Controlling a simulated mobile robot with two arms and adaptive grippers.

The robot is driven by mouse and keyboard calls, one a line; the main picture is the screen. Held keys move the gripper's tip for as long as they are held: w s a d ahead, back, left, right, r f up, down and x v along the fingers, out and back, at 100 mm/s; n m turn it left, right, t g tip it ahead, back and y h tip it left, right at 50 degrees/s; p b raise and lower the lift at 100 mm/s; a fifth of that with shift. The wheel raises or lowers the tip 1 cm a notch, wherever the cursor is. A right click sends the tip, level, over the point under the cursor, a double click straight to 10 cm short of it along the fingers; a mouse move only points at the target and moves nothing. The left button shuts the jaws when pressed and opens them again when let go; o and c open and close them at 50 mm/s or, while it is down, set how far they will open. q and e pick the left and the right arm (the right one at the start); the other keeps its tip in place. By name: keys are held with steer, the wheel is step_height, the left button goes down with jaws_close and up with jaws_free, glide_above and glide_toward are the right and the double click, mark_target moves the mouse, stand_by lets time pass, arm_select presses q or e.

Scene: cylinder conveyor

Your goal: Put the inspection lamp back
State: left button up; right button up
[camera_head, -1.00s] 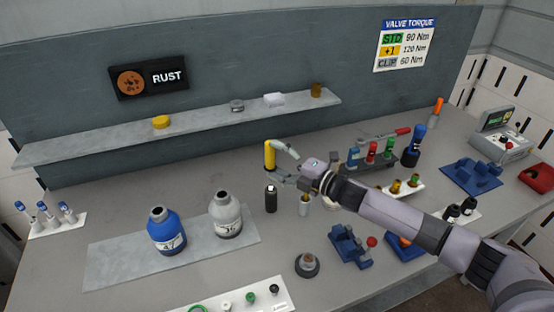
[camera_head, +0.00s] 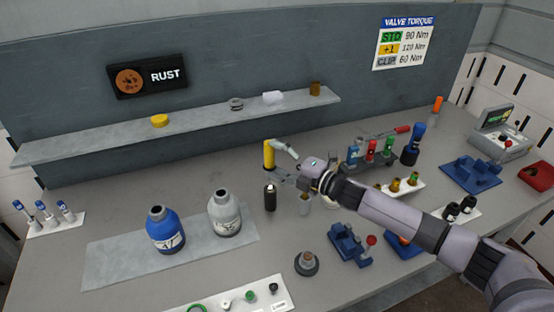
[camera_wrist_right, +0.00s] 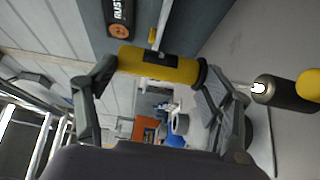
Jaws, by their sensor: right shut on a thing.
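The inspection lamp appears to be the yellow cylinder (camera_head: 269,153) with a dark end band. It is upright in the head view, behind a small black cylinder (camera_head: 270,198) on the bench. My right gripper (camera_head: 277,160) is shut on it from the right. In the right wrist view the lamp (camera_wrist_right: 160,65) lies across the picture between the two fingers of the right gripper (camera_wrist_right: 160,85). Whether its lower end touches anything is unclear. My left gripper is not in view.
A blue bottle (camera_head: 165,231) and a grey bottle (camera_head: 224,212) stand on a grey mat (camera_head: 110,258) to the left. A shelf (camera_head: 90,138) runs along the back. A rack (camera_head: 372,163) with coloured items is behind my right arm.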

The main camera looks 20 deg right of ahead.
step_height(320, 180, down, 8)
steer(key=b, duration=0.6)
steer(key=shift+r, duration=0.25)
stand_by(1.8)
steer(key=shift+r, duration=0.1)
